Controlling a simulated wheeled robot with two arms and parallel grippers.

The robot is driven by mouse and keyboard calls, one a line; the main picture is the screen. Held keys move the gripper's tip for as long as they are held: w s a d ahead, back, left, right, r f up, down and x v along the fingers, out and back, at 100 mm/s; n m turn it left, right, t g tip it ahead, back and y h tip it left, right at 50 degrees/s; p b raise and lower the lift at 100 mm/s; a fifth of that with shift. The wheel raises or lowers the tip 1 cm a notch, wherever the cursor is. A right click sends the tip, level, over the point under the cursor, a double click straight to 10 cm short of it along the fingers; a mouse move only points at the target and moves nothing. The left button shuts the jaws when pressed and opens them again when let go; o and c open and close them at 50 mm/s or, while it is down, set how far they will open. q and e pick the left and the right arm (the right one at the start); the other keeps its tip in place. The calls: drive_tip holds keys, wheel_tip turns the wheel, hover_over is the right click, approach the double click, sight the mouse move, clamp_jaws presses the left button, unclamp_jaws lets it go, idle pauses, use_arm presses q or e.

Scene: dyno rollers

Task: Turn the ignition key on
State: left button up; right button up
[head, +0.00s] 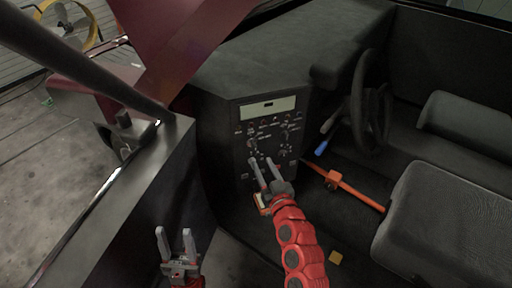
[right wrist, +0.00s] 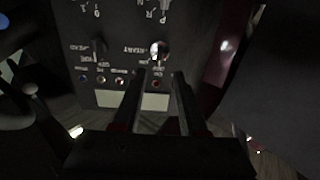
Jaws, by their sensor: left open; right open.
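The dark control panel (head: 243,168) stands at the middle of the dashboard in the head view, with knobs, small lights and white lettering. The right wrist view shows the panel upside down (right wrist: 125,58). A shiny round silver switch (right wrist: 159,48) there sits beside a label like "READY"; I cannot tell whether it is the ignition key. My right gripper (head: 262,165) is open and empty in front of the panel's lower part. Its two fingers (right wrist: 159,80) point towards the silver switch, with a gap between them. My left gripper (head: 174,236) is open and empty, low by the door opening.
A steering wheel (head: 366,105) and a blue-tipped lever (head: 322,147) are right of the panel. An orange bar (head: 350,189) crosses the floor before the dark seat (head: 445,225). A door-side frame (head: 150,165) stands at left. A small yellow block (head: 335,257) lies on the floor.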

sight(256, 150)
drive_tip(key=p+x, duration=0.1)
drive_tip(key=x, duration=0.6)
drive_tip(key=shift+w, duration=0.2)
clamp_jaws()
